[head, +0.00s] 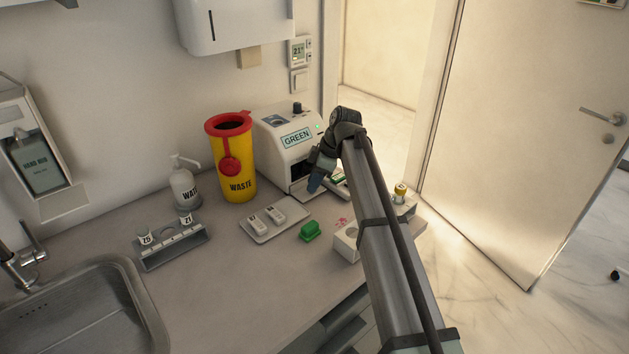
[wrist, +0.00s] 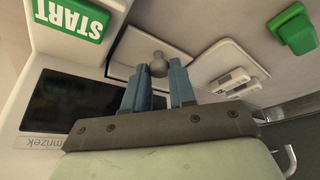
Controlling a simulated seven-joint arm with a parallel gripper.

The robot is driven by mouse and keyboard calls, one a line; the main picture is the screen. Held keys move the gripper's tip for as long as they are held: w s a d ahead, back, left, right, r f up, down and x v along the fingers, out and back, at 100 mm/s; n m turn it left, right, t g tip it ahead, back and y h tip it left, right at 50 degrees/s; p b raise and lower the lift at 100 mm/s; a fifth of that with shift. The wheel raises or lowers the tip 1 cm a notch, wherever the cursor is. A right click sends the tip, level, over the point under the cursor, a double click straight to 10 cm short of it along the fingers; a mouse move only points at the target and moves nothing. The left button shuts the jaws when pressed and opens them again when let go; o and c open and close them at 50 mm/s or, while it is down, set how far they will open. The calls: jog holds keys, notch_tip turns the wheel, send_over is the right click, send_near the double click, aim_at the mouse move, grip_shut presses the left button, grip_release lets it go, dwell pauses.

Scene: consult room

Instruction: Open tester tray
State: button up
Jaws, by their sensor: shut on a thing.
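The tester (head: 284,135) is a white box with a "GREEN" label at the back of the counter. Its dark front opening (wrist: 75,105) shows at left in the wrist view. A flat, pale tray (wrist: 120,58) lies out in front of the opening, with a small grey knob (wrist: 158,58) on it. My gripper (wrist: 158,72) is shut on the knob, with one blue-grey finger on either side. In the head view my gripper (head: 315,185) is low in front of the tester, and my arm hides part of that area.
A green block (head: 310,231) and a small tray (head: 272,233) with two white cassettes lie in front. A yellow waste bin (head: 238,170) stands left of the tester. A green START button (wrist: 70,18) is beside the opening. A white box (head: 346,243) stands near my arm.

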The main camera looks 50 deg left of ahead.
grip_shut()
jog(key=shift+d, duration=0.1)
jog(key=d, duration=1)
jog(key=o, duration=0.7)
grip_release()
jog(key=shift+a, duration=0.1)
jog(key=v, duration=1.3)
jog(key=shift+w+r, duration=0.1)
jog(key=shift+r, duration=0.3)
